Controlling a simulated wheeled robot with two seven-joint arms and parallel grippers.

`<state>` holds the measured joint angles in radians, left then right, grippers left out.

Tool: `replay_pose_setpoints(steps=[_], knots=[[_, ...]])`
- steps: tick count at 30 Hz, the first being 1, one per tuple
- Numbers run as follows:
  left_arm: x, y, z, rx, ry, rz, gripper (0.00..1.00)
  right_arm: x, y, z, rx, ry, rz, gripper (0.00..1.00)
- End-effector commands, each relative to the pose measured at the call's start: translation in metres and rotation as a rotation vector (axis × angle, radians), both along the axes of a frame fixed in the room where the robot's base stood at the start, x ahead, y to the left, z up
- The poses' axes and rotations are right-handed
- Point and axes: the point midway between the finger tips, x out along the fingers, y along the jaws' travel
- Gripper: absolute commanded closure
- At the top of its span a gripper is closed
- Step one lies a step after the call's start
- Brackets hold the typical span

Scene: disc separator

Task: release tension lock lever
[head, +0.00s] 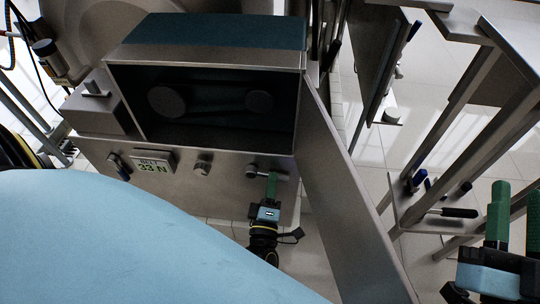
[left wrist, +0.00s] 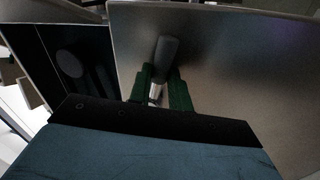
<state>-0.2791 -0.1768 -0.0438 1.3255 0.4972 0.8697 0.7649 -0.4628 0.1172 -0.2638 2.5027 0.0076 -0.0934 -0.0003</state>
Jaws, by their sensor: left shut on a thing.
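A lever (head: 252,171) with a metal shaft sticks out from the lower right of the machine's front panel. My left gripper (head: 271,182) reaches it from below with its green fingers. In the left wrist view, the lever's dark grey grip (left wrist: 167,50) and bright shaft sit between the two green fingers, which are shut on it. The fingers cover part of the lever.
The belt housing (head: 205,58) is open, with two round pulleys (head: 166,101) inside. Its door panel (head: 345,190) hangs open just right of my left gripper. A metal rack (head: 440,212) with tools stands at the right.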

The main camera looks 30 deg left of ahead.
Motion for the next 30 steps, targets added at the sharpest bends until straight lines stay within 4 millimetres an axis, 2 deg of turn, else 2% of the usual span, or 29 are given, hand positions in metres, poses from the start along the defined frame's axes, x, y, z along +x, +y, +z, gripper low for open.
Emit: replay_pose_setpoints(steps=[17, 18, 22, 30], knots=[[0.0005, -0.0013, 0.0024, -0.03, -0.016, -0.001, 1.0, 0.0014, -0.0006, -0.0056, -0.008, 0.023, -0.003, 0.68], [0.0005, -0.0013, 0.0025, -0.029, -0.017, -0.001, 0.75, 0.0013, -0.0004, -0.0056, -0.008, 0.023, -0.002, 0.68], [0.0005, -0.0011, 0.0023, -0.028, -0.015, 0.0, 0.59, 0.001, 0.0002, -0.0056, -0.007, 0.023, -0.001, 0.68], [-0.0002, -0.0008, 0.0018, -0.025, -0.013, 0.0, 0.59, 0.0008, 0.001, -0.0056, -0.006, 0.023, 0.002, 0.68]])
